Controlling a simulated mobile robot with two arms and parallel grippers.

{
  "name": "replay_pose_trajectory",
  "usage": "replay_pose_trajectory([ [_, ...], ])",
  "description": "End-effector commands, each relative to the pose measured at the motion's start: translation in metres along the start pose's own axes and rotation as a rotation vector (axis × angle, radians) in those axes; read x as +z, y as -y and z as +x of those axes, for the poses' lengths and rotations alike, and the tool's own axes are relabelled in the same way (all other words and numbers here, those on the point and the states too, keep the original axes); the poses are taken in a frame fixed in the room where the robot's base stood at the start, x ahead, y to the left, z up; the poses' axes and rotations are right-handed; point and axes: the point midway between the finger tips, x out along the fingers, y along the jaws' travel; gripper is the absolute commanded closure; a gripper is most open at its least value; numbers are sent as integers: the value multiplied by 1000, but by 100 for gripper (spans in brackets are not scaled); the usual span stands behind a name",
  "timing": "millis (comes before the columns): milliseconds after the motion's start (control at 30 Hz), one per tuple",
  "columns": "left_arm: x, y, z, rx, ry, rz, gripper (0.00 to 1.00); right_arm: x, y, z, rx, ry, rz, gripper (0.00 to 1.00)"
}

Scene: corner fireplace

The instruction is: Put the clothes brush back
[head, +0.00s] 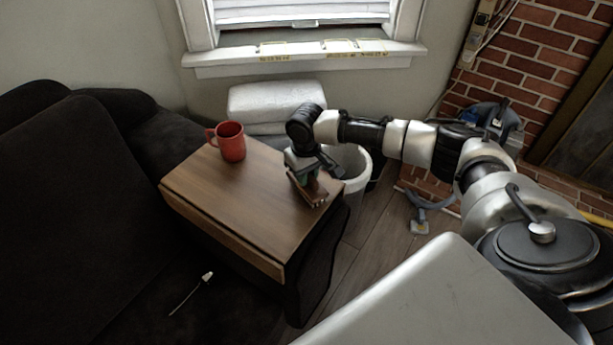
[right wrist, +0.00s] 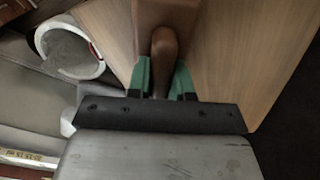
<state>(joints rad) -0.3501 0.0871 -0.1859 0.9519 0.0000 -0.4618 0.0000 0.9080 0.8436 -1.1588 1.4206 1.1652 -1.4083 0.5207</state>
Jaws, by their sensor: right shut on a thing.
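The clothes brush (head: 317,193) is brown and wooden, at the right end of the small wooden side table (head: 220,203). My right gripper (head: 305,175) comes down over the table's right end and is shut on the brush. In the right wrist view the green fingertips (right wrist: 163,82) close on both sides of the brush's rounded handle (right wrist: 164,50), and its wider part reaches away over the table top. I cannot tell whether the brush touches the table. My left gripper is not in view.
A red mug (head: 230,142) stands at the table's back left. A white bin (head: 353,168) stands on the floor just behind the table's right end. A dark sofa (head: 62,200) is on the left. The middle of the table is clear.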

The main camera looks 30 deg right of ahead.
Motion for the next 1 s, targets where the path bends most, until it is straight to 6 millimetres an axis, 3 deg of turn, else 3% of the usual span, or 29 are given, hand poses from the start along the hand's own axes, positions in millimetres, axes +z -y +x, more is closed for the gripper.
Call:
replay_pose_trajectory([
  [400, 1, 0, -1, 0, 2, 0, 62, 0, 0, 6, -1, 0, 0, 100],
  [433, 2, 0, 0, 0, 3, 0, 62, 0, 0, 6, -1, 0, 0, 76],
  [567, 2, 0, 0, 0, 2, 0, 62, 0, 0, 6, -1, -1, 0, 56],
  [867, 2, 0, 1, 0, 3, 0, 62, 0, 0, 5, -1, -2, 0, 54],
  [1000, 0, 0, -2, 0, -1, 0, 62, 0, 0, -9, -1, -3, 0, 54],
])
